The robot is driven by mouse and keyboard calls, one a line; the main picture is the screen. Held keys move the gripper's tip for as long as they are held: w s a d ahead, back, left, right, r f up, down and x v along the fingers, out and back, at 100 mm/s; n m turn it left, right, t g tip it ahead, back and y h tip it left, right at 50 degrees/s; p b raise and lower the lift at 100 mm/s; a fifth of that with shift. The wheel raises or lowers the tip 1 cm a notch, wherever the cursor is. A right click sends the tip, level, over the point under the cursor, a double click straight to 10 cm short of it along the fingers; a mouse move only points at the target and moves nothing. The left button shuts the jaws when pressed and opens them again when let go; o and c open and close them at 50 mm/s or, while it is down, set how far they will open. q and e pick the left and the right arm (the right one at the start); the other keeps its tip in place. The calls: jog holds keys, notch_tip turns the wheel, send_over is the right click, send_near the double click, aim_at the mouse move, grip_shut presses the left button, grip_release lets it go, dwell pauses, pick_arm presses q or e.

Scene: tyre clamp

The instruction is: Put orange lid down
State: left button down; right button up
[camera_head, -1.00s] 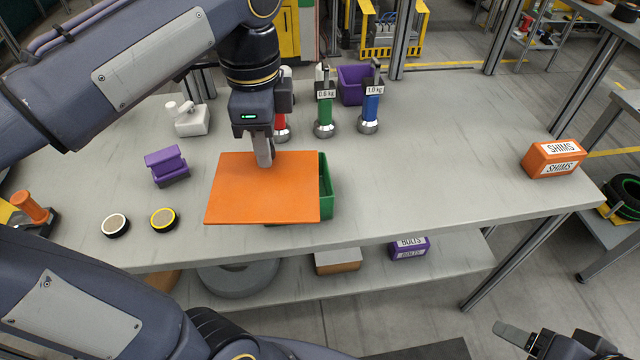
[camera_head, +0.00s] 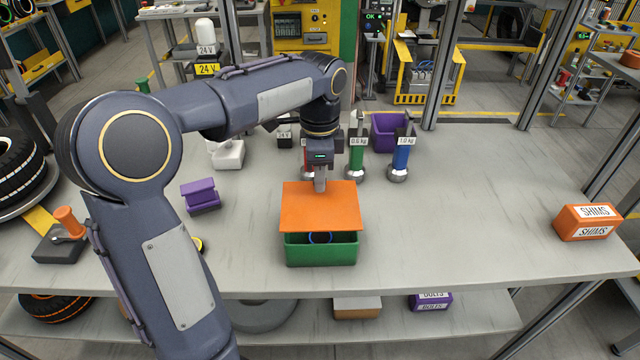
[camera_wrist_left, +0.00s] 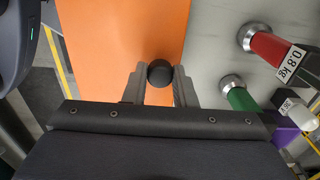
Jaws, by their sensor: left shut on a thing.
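The orange lid (camera_head: 322,207) is a flat square plate, held above the back part of the green box (camera_head: 322,254). The front of the box is uncovered and something blue and round shows inside. My left gripper (camera_head: 320,186) is over the lid's back edge, pointing down. In the left wrist view my left gripper (camera_wrist_left: 160,82) is shut on the lid's dark round knob (camera_wrist_left: 160,73), and the orange lid (camera_wrist_left: 125,35) spreads out beyond it. I cannot tell whether the lid touches the box. My right gripper is not in view.
Red, green (camera_head: 357,150) and blue (camera_head: 401,150) weights stand behind the lid, near a purple bin (camera_head: 384,130). A purple block (camera_head: 201,196) lies left. An orange SHIMS box (camera_head: 587,222) sits far right. The table between is clear.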

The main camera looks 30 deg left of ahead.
pick_arm(q)
jog(key=f, duration=0.3)
jog(key=shift+w+a+f, duration=0.1)
jog(key=shift+w+f, duration=0.15)
jog(key=shift+f, duration=0.05)
jog(key=shift+f+b, duration=0.4)
jog(key=shift+f, duration=0.15)
jog(key=c, duration=1.2)
grip_release()
jog(key=shift+r, duration=0.1)
